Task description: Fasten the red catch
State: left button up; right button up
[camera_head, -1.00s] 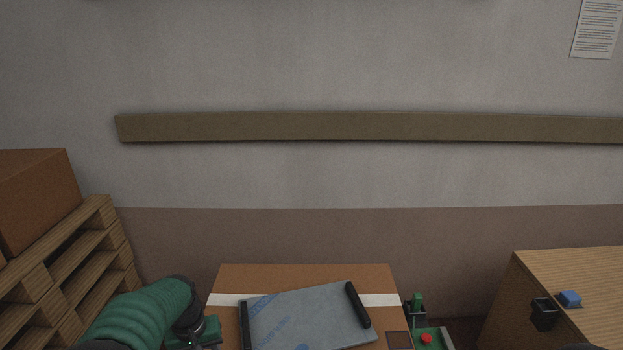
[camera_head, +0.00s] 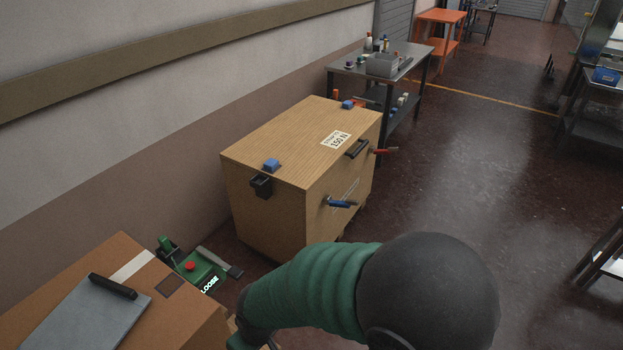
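The red catch (camera_head: 384,150) is on the right side of a wooden crate (camera_head: 250,152), near its far end, below the top edge. Its red handle sticks out to the right, away from the crate wall. A similar catch with a blue handle (camera_head: 342,203) sticks out from the same side, nearer to me. My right arm, in a green sleeve, crosses the bottom of the view in front of the crate's near end, well short of the red catch. Its gripper is below the frame edge. My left arm and gripper are out of view.
A cardboard box (camera_head: 190,322) stands at lower left with a grey tablet-like board (camera_head: 85,320) on it. Beside it is a green device (camera_head: 200,270) with a red button and the word LOOSE. A metal table (camera_head: 350,68) stands behind the crate.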

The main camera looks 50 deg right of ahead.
aim_at(382, 152)
jog(key=z, duration=1.55)
jog(key=i+l+u, duration=0.1)
jog(key=i+l, duration=0.75)
jog(key=i+l+u, duration=0.15)
jog(key=i+l, duration=0.8)
jog(key=i+l+u, duration=0.15)
jog(key=i+l, duration=0.65)
jog(key=l, duration=0.25)
jog(key=i+l+u, duration=0.15)
jog(key=i+l, duration=0.25)
jog(key=l, duration=0.1)
